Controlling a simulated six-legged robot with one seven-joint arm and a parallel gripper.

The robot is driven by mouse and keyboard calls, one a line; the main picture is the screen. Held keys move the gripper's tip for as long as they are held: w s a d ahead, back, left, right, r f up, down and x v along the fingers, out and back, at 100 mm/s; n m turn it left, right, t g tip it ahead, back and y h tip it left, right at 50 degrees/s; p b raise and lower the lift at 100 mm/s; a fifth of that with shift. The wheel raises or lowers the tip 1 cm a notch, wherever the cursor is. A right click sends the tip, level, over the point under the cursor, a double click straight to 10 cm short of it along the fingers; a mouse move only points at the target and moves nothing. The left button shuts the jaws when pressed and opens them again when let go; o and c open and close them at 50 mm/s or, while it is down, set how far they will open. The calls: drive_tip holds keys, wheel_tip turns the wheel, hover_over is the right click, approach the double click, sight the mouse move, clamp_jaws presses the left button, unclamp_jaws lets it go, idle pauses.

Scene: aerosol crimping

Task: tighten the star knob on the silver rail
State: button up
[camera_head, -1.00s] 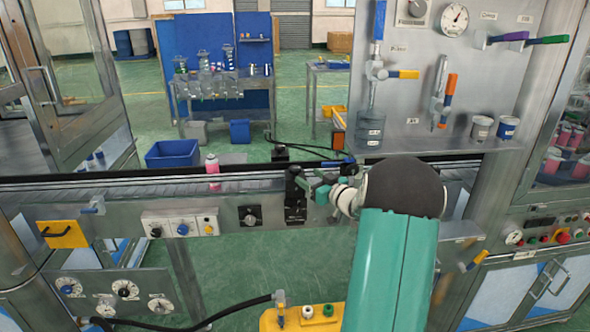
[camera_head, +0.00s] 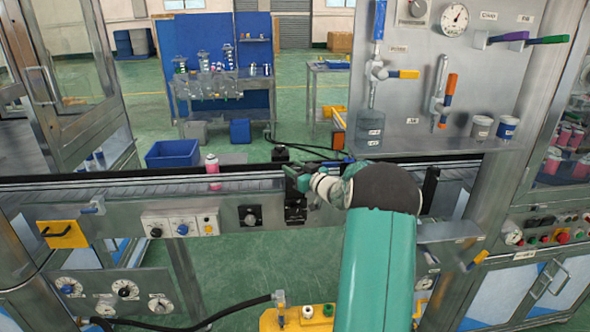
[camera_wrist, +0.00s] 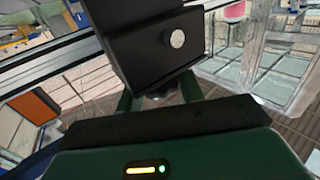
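The silver rail (camera_head: 130,192) runs across the middle of the head view. A black clamp block (camera_head: 295,214) is fixed on it, and my gripper (camera_head: 297,180) is at the upper part of this block. In the wrist view the black block (camera_wrist: 150,50) with a round silver disc fills the top centre. The green fingers of my gripper (camera_wrist: 158,95) stand apart below it. A small dark rounded part, perhaps the star knob (camera_wrist: 160,98), shows between them, mostly hidden. I see no clear contact on it.
A pink bottle (camera_head: 212,168) stands on the rail's conveyor, left of my gripper. A black dial (camera_head: 250,216) and a white switch box (camera_head: 180,224) are on the rail's front. A steel panel (camera_head: 420,125) with valves and cups rises at the right. A blue crate (camera_head: 172,153) is behind.

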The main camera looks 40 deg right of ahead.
drive_tip(key=shift+h, duration=0.3)
drive_tip(key=shift+c, duration=0.4)
drive_tip(key=m+g+h, duration=0.1)
drive_tip(key=m+h, duration=0.1)
drive_tip(key=h, duration=0.1)
drive_tip(key=m+h, duration=0.3)
drive_tip(key=shift+a+g+h, duration=0.15)
drive_tip(key=shift+g+h, duration=0.25)
drive_tip(key=m+g+h, duration=0.4)
drive_tip(key=h, duration=0.1)
drive_tip(key=shift+w+h, duration=0.1)
drive_tip(key=shift+h, duration=0.2)
drive_tip(key=m+g+h, duration=0.3)
drive_tip(key=m+g, duration=0.1)
drive_tip(key=g, duration=0.1)
drive_tip(key=shift+m+g+h, duration=0.4)
drive_tip(key=shift+m+g, duration=0.8)
drive_tip(key=shift+g, duration=0.6)
drive_tip(key=shift+m+g+h, duration=0.4)
drive_tip(key=shift+m+g, duration=0.8)
drive_tip(key=shift+g, duration=0.6)
drive_tip(key=shift+d, duration=0.2)
drive_tip(key=o, duration=1)
drive_tip(key=a, duration=1.3)
drive_tip(key=shift+a, duration=0.4)
